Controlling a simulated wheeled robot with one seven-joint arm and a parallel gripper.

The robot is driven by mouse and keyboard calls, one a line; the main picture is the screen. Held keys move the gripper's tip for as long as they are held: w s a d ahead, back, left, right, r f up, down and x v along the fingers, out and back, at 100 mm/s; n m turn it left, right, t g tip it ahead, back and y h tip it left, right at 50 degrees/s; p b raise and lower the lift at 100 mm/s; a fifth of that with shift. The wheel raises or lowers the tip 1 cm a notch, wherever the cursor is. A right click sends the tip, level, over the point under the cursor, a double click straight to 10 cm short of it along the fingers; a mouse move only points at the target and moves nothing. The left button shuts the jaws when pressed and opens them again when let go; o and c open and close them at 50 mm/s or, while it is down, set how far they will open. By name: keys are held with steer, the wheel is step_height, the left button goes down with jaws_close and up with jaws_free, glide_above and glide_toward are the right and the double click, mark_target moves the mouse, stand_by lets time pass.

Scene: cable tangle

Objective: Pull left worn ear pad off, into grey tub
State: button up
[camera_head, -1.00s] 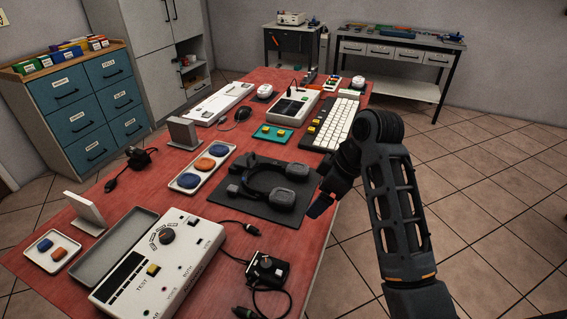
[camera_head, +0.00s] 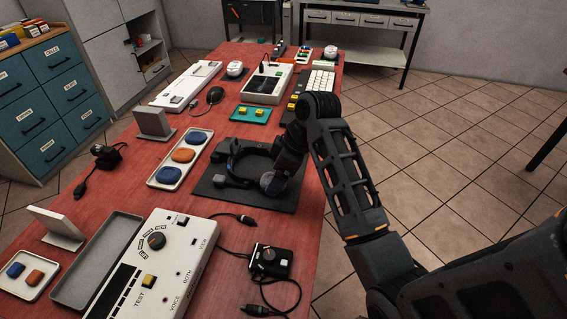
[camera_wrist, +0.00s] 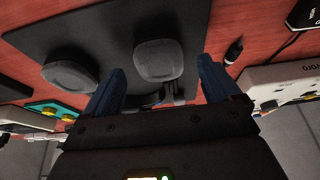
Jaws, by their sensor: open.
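The dark headset (camera_head: 235,180) lies on a black mat (camera_head: 235,197) on the red table. In the wrist view one grey ear pad (camera_wrist: 158,60) lies between and just beyond my fingertips. The other ear pad (camera_wrist: 70,76) is outside them, to the left. My gripper (camera_wrist: 161,78) is open and empty, its dark blue fingers either side of the first pad. The long, shallow grey tub (camera_head: 97,262) stands empty at the front left.
A white tray of round blue and orange pads (camera_head: 183,155) is left of the mat. A white tester (camera_head: 155,265) stands between the tub and a black box with a cable (camera_head: 270,258). A teal board (camera_head: 250,114) lies behind the mat.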

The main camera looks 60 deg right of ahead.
steer(key=shift+w+a+f, duration=0.1)
steer(key=shift+w+f, duration=0.05)
steer(key=shift+f, duration=0.3)
steer(key=c, duration=1.1)
steer(key=shift+r, duration=0.1)
steer(key=shift+r+p, duration=1.95)
steer(key=shift+p, duration=0.4)
